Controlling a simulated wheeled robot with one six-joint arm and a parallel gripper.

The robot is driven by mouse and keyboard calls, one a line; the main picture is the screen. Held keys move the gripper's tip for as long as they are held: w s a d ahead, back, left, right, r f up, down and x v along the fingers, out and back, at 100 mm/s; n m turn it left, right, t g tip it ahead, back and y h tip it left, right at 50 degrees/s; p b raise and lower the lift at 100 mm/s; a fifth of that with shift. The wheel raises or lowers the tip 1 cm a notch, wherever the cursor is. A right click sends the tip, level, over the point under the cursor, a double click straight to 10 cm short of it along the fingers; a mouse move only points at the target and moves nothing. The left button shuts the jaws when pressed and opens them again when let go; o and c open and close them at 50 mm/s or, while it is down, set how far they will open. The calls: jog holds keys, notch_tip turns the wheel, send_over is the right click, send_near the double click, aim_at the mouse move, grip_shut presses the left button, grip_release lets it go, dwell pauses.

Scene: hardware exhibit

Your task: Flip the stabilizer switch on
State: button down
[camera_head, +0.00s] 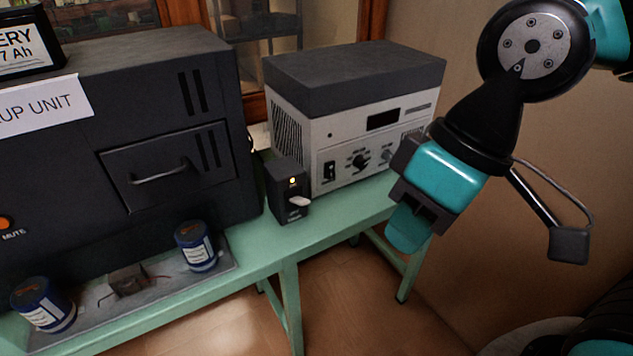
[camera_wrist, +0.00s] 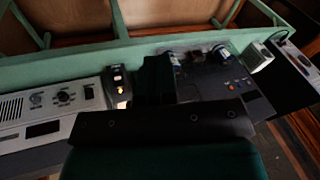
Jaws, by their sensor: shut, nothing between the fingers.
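A grey-white unit with a dark top (camera_head: 350,125) stands on the green table, with a black rocker switch (camera_head: 329,170), knobs and a dark display on its front. A small black box (camera_head: 285,193) stands in front of it, with a lit lamp and a pale lever (camera_head: 299,201) sticking out. I cannot read which one is labelled stabilizer. My gripper (camera_head: 407,232) is shut and empty, right of both and apart from them, near the table's front edge. The wrist view shows the shut fingers (camera_wrist: 156,78), the small box (camera_wrist: 118,87) and the unit's front (camera_wrist: 62,100).
A large black backup unit (camera_head: 130,140) with a drawer handle fills the left. Two blue cans (camera_head: 196,246) and a small brown block (camera_head: 128,280) rest on a grey tray (camera_head: 215,272). The green table (camera_head: 330,210) is clear right of the small box. A wall stands at right.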

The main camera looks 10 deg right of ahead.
jog(key=w+a+f+n+t+y+b, duration=0.1)
jog(key=w+f+n+t+y+b, duration=0.2)
jog(key=w+f+n+t+b, duration=0.75)
jog(key=w+d+f+n+t+h+b, duration=0.1)
jog(key=w+d+f+n+b, duration=0.1)
jog(key=w+d+f, duration=0.3)
jog(key=w+d+f+n+t+h+b, duration=0.1)
jog(key=w+d+f, duration=0.4)
jog(key=w, duration=0.6)
jog(key=shift+n+t+h+b, duration=0.45)
jog(key=shift+n+b, duration=0.1)
jog(key=shift+b, duration=0.15)
